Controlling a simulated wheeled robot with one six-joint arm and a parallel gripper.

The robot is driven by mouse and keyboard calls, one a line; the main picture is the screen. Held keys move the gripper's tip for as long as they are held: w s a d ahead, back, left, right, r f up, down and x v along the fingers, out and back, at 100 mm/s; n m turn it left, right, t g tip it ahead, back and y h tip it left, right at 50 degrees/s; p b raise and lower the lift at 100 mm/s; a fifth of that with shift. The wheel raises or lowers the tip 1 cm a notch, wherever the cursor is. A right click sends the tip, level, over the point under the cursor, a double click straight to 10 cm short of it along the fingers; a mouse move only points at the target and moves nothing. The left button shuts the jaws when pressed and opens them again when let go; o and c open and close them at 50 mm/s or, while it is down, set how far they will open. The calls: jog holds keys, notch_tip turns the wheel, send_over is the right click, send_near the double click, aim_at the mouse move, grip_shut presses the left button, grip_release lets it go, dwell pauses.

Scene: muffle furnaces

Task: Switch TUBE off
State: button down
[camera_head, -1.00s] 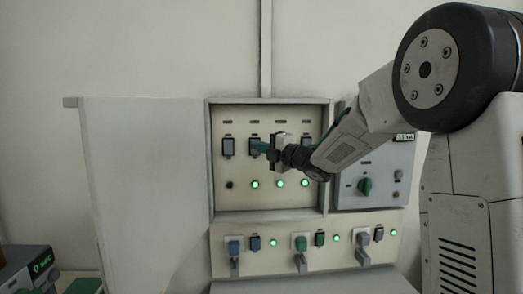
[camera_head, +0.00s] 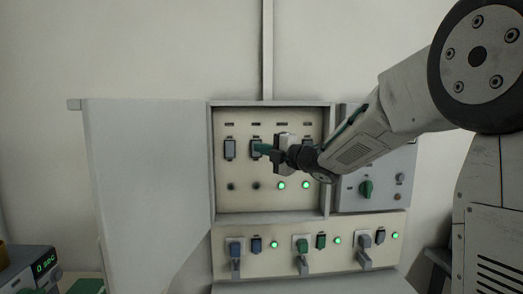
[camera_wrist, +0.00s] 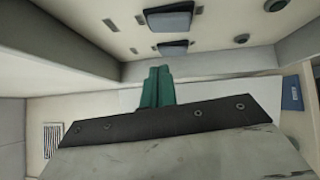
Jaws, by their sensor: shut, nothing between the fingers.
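An open cabinet panel (camera_head: 268,200) holds a row of rocker switches, each with a small label above and a lamp below. The labels are too small to read, so I cannot tell which is TUBE. The far left switch (camera_head: 229,149) and the second switch (camera_head: 255,147) have dark lamps (camera_head: 255,185). The third lamp (camera_head: 282,185) and fourth lamp (camera_head: 306,185) glow green. My gripper (camera_head: 264,149) is shut and empty, its green fingertips at the second switch; contact is unclear. It hides the third switch. The wrist view shows the shut fingers (camera_wrist: 158,87) and two rockers (camera_wrist: 169,18).
The cabinet door (camera_head: 150,185) stands open on the left. Below is a strip with lever handles (camera_head: 302,258) and lit green lamps. A device with a display (camera_head: 44,266) stands at lower left.

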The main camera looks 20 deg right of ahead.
jog(key=v, duration=0.9)
jog(key=shift+d+r, duration=0.4)
jog(key=shift+r, duration=0.4)
jog(key=shift+s, duration=0.15)
jog(key=w+d+f+m+h, duration=0.2)
jog(key=d+f+m+h, duration=0.4)
jog(key=d+m+h, duration=0.2)
jog(key=s+d+f+m+g+h, duration=0.4)
jog(key=s+f+m+g+h, duration=0.15)
jog(key=s+m, duration=0.35)
jog(key=s+a+f+m+g, duration=0.2)
jog(key=s+f+m+g, duration=0.1)
jog(key=s, duration=0.4)
jog(key=s+a+f+m+g, duration=0.2)
jog(key=s+f+m+g, duration=0.15)
jog(key=s, duration=0.25)
jog(key=s+a+f+m+g+y, duration=0.1)
jog(key=s+a+g+y, duration=0.2)
jog(key=s+a, duration=1)
jog(key=s+y, duration=0.1)
jog(key=s, duration=0.2)
jog(key=shift+s, duration=0.4)
